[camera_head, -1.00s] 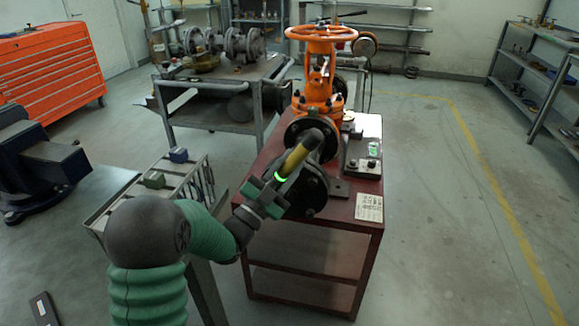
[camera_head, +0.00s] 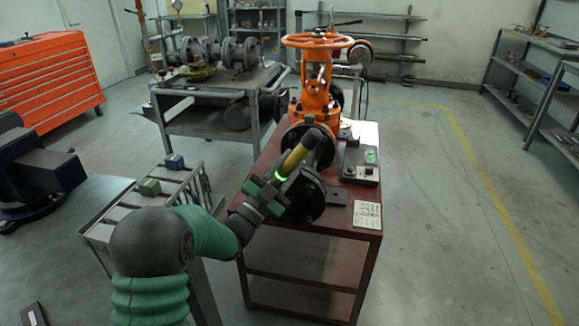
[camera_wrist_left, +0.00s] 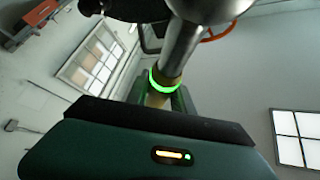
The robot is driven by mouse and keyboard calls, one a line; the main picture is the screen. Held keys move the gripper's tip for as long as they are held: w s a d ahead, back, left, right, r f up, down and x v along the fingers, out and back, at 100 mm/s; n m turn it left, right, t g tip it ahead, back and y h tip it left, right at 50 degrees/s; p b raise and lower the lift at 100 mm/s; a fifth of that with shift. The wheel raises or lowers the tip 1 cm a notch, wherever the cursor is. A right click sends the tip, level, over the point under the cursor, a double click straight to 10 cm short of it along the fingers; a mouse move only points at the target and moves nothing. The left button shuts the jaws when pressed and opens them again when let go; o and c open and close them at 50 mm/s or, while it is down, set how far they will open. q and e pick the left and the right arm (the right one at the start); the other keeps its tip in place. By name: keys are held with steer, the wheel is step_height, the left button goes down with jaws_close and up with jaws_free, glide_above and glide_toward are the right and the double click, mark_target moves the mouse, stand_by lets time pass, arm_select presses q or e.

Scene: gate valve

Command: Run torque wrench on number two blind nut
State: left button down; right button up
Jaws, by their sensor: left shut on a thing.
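The torque wrench (camera_head: 294,159) has a yellow handle with a dark end and a glowing green ring. My left gripper (camera_head: 272,190) is shut on it, in front of the valve's near flange (camera_head: 305,193). In the left wrist view, the wrench's metal shaft (camera_wrist_left: 182,45) and lit green ring rise from between the jaws. The orange gate valve (camera_head: 317,90) with its handwheel stands upright on the dark red cart (camera_head: 262,170). The wrench and gripper cover part of the flange, so I cannot tell which nut the tool meets. My right gripper is not in view.
A tray (camera_head: 150,200) with small green and blue blocks stands left of the cart. A blue vise (camera_head: 40,170) is at far left. A grey box (camera_head: 361,165) and a white label card (camera_head: 367,214) lie on the cart's right. Floor to the right is clear.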

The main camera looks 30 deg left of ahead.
arm_select(q)
steer(key=shift+w+a+r+b, duration=0.15)
steer(key=shift+w+b, duration=0.65)
steer(key=shift+b, duration=0.65)
stand_by(2.2)
stand_by(0.3)
steer(key=shift+s+b, duration=0.15)
steer(key=shift+b, duration=0.8)
stand_by(1.2)
steer(key=shift+s, duration=0.1)
steer(key=shift+s+d+b, duration=0.25)
steer(key=shift+s+b, duration=0.1)
steer(key=shift+s, duration=0.65)
steer(key=shift+s+d+b, duration=0.25)
steer(key=shift+s+b, duration=0.05)
steer(key=shift+s, duration=0.65)
